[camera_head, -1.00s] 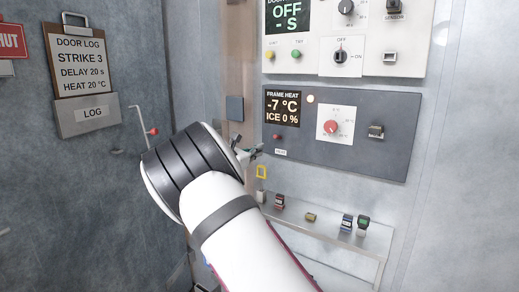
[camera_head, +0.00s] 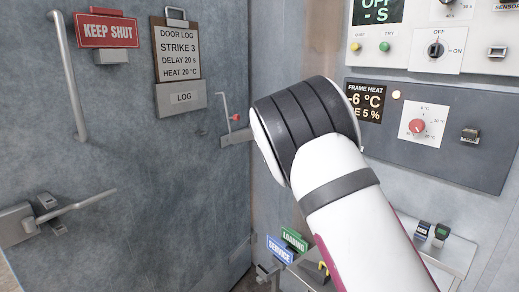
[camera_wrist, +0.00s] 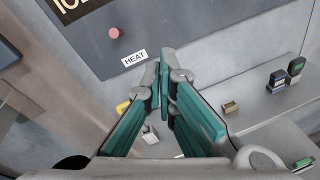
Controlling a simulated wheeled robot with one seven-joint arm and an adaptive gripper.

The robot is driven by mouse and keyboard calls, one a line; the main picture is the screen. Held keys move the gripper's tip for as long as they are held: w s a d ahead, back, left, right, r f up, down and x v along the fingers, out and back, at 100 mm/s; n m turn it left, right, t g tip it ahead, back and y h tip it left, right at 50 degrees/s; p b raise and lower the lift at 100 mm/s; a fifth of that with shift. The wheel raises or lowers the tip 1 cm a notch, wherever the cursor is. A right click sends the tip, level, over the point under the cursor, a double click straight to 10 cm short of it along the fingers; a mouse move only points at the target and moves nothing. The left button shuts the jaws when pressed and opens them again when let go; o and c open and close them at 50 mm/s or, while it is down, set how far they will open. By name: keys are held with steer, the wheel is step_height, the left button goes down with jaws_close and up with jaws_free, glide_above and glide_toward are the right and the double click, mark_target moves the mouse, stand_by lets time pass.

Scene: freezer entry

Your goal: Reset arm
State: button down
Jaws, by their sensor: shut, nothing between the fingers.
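My gripper (camera_wrist: 162,88) shows in the wrist view with its teal-padded fingers together at the tips and nothing between them. It hangs in front of the grey frame heat panel (camera_wrist: 135,25), below the red button (camera_wrist: 114,32) and beside the HEAT label (camera_wrist: 134,57). No contact with the panel is clear. In the head view my arm's white and black links cover the gripper and the panel's left part. The frame heat display (camera_head: 364,101) reads -6 °C there, with its ice line partly hidden, ending in 5 %.
A grey door with a lever handle (camera_head: 70,205), a KEEP SHUT sign (camera_head: 106,30) and a DOOR LOG board (camera_head: 178,50) stands at left. A shelf (camera_head: 455,255) with small devices (camera_head: 441,231) is at lower right. SERVICE (camera_head: 279,249) and LOADING (camera_head: 294,239) tags sit low near the corner.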

steer(key=s+d+m+g+y, duration=0.1)
steer(key=s+m+y, duration=0.15)
steer(key=s, duration=0.45)
steer(key=s+d+r+m+g+y, duration=0.1)
steer(key=s+d+m+g+y, duration=0.1)
steer(key=s+m, duration=0.35)
steer(key=s+d+m+g+y, duration=0.1)
steer(key=s+m+y, duration=0.1)
steer(key=s, duration=0.6)
steer(key=s+a+f+m+y, duration=0.1)
steer(key=s+a+m+y, duration=0.2)
steer(key=s+a, duration=0.4)
steer(key=s+a+m+t+y, duration=0.1)
steer(key=s+a+m+y, duration=0.3)
steer(key=s, duration=1.7)
steer(key=a+m, duration=0.2)
steer(key=a, duration=0.1)
steer(key=shift+f+m+t, duration=0.3)
steer(key=shift+f, duration=0.1)
